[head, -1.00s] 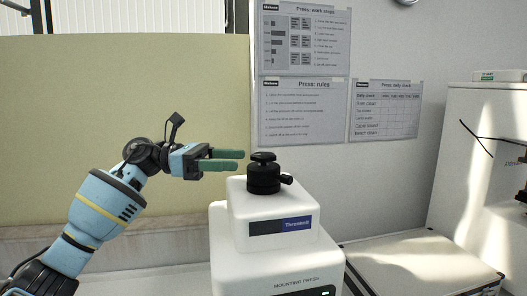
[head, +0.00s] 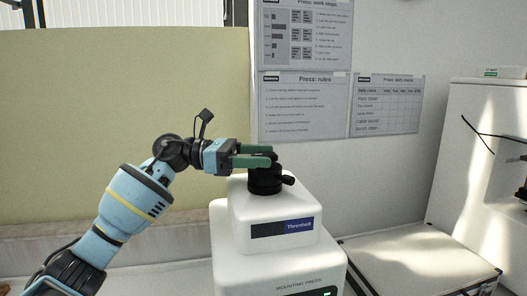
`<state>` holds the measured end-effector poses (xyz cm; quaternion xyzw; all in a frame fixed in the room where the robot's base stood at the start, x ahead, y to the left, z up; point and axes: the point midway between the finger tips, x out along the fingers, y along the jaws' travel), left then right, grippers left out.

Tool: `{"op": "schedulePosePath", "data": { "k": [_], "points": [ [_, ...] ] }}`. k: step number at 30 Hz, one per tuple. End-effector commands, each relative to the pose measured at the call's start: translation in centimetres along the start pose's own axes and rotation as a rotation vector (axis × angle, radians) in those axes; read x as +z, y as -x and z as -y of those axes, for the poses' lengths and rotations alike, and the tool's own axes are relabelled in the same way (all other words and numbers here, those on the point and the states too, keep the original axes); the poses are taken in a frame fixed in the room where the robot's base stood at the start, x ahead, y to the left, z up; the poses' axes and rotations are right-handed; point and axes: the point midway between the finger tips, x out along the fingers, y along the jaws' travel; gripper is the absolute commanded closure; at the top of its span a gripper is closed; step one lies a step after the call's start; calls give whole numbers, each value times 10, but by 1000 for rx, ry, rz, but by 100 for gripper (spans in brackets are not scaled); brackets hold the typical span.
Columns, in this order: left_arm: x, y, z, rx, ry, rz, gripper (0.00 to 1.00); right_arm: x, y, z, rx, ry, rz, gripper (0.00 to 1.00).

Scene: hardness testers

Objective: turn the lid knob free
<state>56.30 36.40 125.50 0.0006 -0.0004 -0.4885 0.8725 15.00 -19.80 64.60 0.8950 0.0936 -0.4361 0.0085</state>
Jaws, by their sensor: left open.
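The black lid knob (head: 265,181) sits on top of the white mounting press (head: 276,212), with a small side handle pointing right. My left gripper (head: 274,156) comes in from the left, level with the knob's top. Its two green fingers are apart, and their tips reach the upper part of the knob, partly hiding it. I cannot tell whether the fingers touch it. My right gripper is not in view.
A white case or flat box (head: 418,262) lies to the right of the press. A white cabinet (head: 480,170) stands at the far right. Printed sheets (head: 304,107) hang on the wall behind.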

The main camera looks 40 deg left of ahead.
Motion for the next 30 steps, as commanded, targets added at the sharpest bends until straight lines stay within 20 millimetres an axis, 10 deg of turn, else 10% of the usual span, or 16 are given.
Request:
{"op": "schedulePosePath", "data": {
  "k": [14, 24, 30],
  "points": [
    [-1, -16, 0, 0, 2, -1, 31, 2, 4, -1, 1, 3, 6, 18],
    [-1, -16, 0, 0, 1, 0, 75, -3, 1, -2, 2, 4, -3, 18],
    [0, -16, 0, 11, 1, 0, 76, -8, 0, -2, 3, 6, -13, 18]
  ]
}}
